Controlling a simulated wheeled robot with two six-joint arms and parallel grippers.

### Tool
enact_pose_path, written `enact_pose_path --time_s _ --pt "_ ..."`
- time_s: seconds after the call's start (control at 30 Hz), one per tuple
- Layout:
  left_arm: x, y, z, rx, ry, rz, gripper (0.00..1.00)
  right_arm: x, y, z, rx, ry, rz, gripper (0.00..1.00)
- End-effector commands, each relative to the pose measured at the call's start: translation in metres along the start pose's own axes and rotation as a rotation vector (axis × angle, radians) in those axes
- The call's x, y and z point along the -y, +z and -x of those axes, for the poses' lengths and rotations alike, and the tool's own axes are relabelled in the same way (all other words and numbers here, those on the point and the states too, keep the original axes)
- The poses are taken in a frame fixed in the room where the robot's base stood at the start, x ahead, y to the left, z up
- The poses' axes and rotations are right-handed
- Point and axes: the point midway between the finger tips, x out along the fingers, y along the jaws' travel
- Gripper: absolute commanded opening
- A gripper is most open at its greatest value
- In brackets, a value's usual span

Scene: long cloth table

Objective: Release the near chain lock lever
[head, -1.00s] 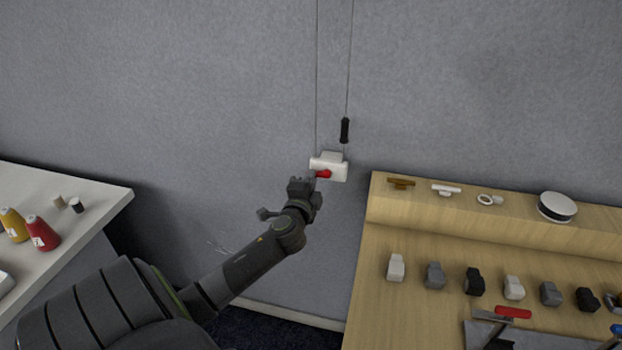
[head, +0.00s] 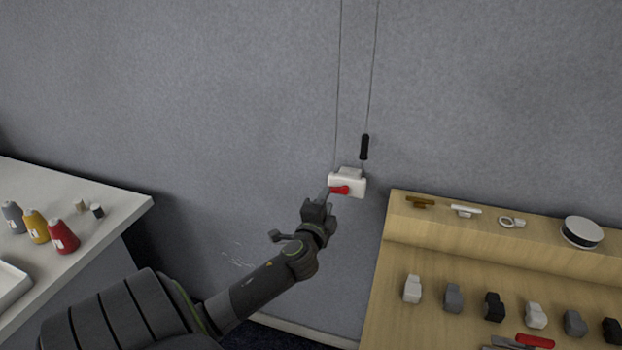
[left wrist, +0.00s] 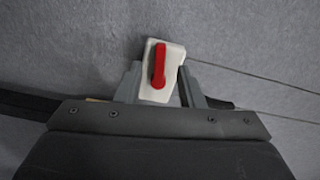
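The chain lock is a white box (head: 349,182) on the grey wall, with a red lever (head: 340,190) on its front. In the left wrist view the white box (left wrist: 172,58) shows ahead of the fingers, and its red lever (left wrist: 159,64) lies along it, in line with the gap. My left gripper (head: 325,196) is at the lower left of the lock, close to the lever. In the left wrist view the left gripper (left wrist: 160,84) is open, with its two fingers apart and nothing between them but the view of the lock. My right gripper is not in view.
Two thin cords run up the wall from the lock, one with a black handle (head: 364,147). A wooden display bench (head: 400,240) with several small items stands at the right. A white table (head: 110,212) with thread cones stands at the left.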

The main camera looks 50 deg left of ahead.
Motion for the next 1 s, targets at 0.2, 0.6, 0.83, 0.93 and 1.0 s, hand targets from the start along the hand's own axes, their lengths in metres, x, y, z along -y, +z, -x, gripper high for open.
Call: enact_pose_path --time_s 0.2,0.6,0.83,0.93,1.0 --pt "-0.003 0.000 0.046 0.000 0.002 0.002 0.35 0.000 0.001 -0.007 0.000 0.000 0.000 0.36" --pt "-0.003 0.001 0.124 0.002 0.003 0.002 0.35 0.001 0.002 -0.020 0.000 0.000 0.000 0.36" --pt "-0.001 0.000 0.145 0.001 0.002 0.001 0.35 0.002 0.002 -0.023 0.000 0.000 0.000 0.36" --pt "-0.001 0.000 0.147 0.001 0.001 0.001 0.35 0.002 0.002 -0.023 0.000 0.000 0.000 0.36" --pt "0.000 0.000 0.147 0.000 0.001 0.001 0.35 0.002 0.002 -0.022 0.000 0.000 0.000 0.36"
